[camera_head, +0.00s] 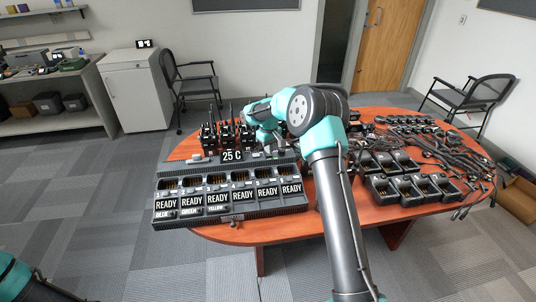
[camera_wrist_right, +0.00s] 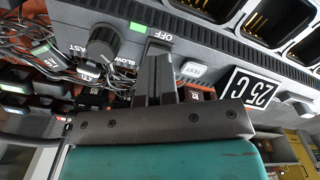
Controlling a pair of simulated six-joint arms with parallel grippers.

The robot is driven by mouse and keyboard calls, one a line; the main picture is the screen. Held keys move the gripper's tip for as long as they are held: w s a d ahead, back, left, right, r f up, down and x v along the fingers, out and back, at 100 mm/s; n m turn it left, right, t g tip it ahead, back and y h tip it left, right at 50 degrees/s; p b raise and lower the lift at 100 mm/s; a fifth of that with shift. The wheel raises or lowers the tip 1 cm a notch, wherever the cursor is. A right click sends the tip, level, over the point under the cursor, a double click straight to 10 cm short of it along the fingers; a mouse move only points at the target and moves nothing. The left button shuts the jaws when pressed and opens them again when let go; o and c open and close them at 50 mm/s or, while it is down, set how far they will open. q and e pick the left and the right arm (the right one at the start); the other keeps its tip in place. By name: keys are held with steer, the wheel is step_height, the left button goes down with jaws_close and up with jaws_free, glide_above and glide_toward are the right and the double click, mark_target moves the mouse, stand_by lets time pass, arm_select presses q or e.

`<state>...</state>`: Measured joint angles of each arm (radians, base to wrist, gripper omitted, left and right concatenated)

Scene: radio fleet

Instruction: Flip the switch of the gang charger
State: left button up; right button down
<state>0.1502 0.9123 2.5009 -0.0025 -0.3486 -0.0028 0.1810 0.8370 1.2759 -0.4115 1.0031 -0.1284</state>
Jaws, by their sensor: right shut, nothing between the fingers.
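The gang charger (camera_head: 262,173) stands on the near left of the table, with a row of bays and READY labels along its front. In the right wrist view its grey back panel (camera_wrist_right: 215,60) carries a dark knob (camera_wrist_right: 102,42) marked SLOW, a green patch (camera_wrist_right: 137,27), an OFF label (camera_wrist_right: 160,37) and a TEST button (camera_wrist_right: 193,70). My right gripper (camera_wrist_right: 157,52) is shut and empty, its fingertips at the panel just by the OFF label. The switch is mostly hidden by the fingertips; I cannot tell its position or whether they touch it. My left gripper is out of view.
Single chargers (camera_head: 408,187) and tangled cables (camera_head: 455,150) cover the table's right side. My right arm crosses the table's middle.

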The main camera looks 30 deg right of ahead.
mark_target(269, 155)
steer(key=shift+f, duration=1.2)
stand_by(0.8)
steer(key=shift+r, duration=3.5)
